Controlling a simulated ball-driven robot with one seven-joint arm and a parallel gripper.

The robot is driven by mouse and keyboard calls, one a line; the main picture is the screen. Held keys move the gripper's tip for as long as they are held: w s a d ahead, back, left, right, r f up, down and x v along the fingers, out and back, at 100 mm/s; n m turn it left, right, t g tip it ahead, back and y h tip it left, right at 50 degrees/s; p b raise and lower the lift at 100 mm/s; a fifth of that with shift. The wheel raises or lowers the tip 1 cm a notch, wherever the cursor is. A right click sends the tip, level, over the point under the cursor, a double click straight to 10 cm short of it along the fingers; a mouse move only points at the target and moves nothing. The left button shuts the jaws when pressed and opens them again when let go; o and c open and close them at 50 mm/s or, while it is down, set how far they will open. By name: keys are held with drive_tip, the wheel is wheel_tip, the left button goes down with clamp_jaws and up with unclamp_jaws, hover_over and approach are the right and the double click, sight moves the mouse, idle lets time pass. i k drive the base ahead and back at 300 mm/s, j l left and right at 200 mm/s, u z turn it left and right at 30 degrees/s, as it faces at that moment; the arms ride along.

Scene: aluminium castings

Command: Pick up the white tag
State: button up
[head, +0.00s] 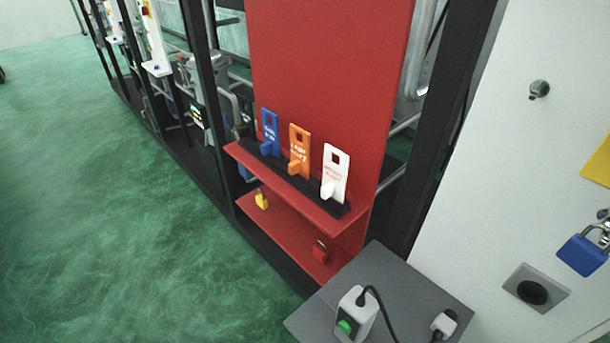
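The white tag (335,172) stands upright in a black holder strip (268,163) on the upper red shelf (318,212), at the right end of a row. It has a square hole near its top, reddish print and a small white block sticking out at its lower front. An orange tag (299,150) stands just left of it, and a blue tag (269,133) stands left of the orange one. A small gap separates the white tag from the orange one. My gripper is not in the head view.
A yellow padlock (262,199) and a red padlock (320,251) are at the lower red shelf (285,228). A grey box top (395,290) with a green-button switch (355,314) and cable stands front right. A blue padlock (583,252) hangs at right. Green floor is open at left.

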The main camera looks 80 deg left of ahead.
sight(334, 177)
drive_tip(key=l+u, duration=0.15)
drive_tip(key=u, duration=1.55)
drive_tip(key=l+u, duration=0.15)
drive_tip(key=l, duration=0.25)
drive_tip(key=k+l+u, duration=0.1)
drive_tip(key=l, duration=0.35)
drive_tip(key=l+u, duration=0.65)
drive_tip(key=i+j, duration=0.05)
